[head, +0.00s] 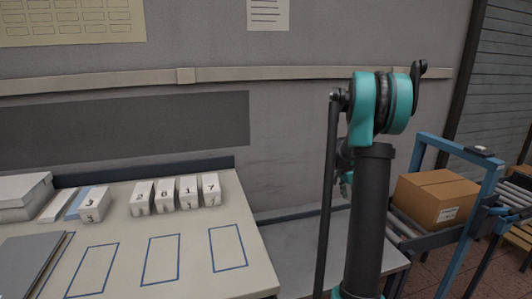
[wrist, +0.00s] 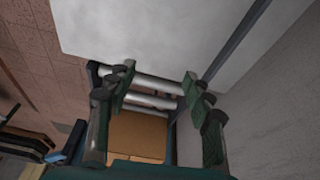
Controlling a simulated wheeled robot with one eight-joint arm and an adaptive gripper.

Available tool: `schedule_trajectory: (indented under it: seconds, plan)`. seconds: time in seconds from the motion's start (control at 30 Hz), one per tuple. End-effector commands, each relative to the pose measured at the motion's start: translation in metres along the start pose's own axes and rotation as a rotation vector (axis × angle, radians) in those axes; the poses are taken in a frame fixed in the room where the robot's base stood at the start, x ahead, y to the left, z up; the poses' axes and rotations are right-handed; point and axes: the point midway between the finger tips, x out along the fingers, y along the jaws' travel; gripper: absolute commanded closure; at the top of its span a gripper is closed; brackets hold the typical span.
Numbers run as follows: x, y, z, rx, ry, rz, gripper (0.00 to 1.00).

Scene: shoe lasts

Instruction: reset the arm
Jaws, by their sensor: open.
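My gripper (wrist: 158,88) shows in the wrist view with its two fingers spread wide apart. Nothing is between the fingertips. Beyond them lie a pale flat surface, several rollers and a brown cardboard box (wrist: 138,136). In the head view my teal and black arm stands upright right of the middle, in front of the wall. The gripper itself is hidden behind the arm there or too small to make out.
A table (head: 185,275) at left bears several white numbered blocks (head: 166,196) and blue outlined rectangles. A grey folder (head: 30,262) lies at its left. The box (head: 438,198) sits on a blue-framed roller conveyor (head: 428,152) at right. A lower grey surface (head: 300,240) is bare.

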Motion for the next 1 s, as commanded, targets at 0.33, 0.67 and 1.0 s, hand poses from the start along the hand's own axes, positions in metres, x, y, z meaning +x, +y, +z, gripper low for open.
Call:
schedule_trajectory:
  seconds: [0.33,0.67,1.0]
  plan:
    - [-0.051,0.065,0.118,-0.438,-0.014,-0.142,0.48]
    - [-0.066,0.153,0.230,-0.872,0.012,-0.292,0.48]
    - [-0.052,0.225,0.303,-1.191,0.061,-0.407,0.48]
